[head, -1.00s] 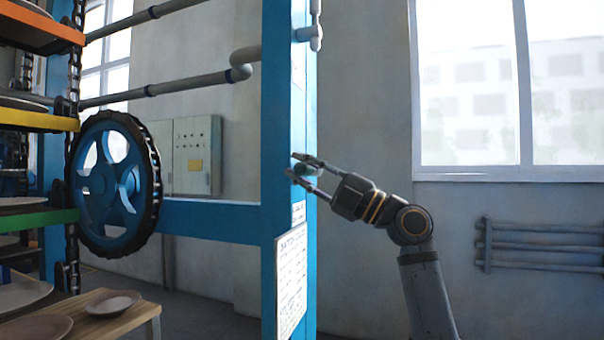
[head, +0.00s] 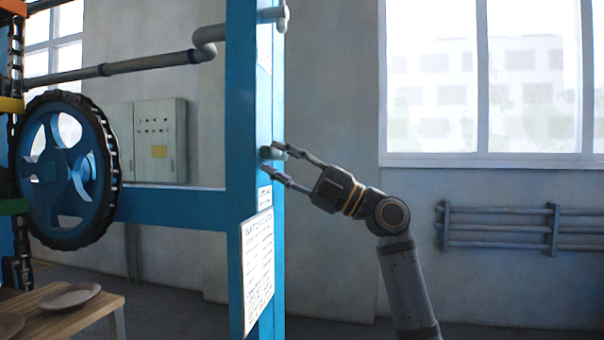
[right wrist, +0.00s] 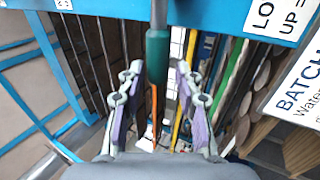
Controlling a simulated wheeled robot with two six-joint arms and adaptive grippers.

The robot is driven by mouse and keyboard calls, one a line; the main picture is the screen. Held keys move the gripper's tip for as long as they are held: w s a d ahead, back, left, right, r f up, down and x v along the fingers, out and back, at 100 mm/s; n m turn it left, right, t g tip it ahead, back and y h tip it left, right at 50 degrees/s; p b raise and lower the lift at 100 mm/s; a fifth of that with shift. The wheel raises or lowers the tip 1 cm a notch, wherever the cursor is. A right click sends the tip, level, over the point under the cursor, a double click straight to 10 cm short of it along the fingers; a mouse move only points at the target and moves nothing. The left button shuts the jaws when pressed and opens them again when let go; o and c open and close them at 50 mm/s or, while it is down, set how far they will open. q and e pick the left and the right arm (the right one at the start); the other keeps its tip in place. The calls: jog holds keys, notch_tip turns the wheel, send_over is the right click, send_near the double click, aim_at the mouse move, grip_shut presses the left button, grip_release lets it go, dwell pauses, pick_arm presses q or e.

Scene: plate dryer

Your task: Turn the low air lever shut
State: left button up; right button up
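The low air lever, with a dark teal grip (head: 271,153), sticks out from the blue post. In the right wrist view its teal grip (right wrist: 157,62) points down from a grey rod at the top, roughly upright in the picture. My right gripper (head: 272,161) is at the lever, with its fingertips near the post. In the right wrist view my right gripper (right wrist: 158,95) is open, one finger on each side of the grip, with visible gaps. Whether a finger touches it cannot be told. My left gripper is not in view.
The blue post (head: 240,120) carries a printed sheet (head: 257,270) below the lever. A grey pipe end (head: 275,14) is higher on the post. A blue wheel (head: 68,170) and a wooden table with plates (head: 70,297) are left. A wall rack (head: 497,228) is right.

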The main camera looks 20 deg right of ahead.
jog(key=v, duration=0.9)
jog(key=shift+w, duration=0.1)
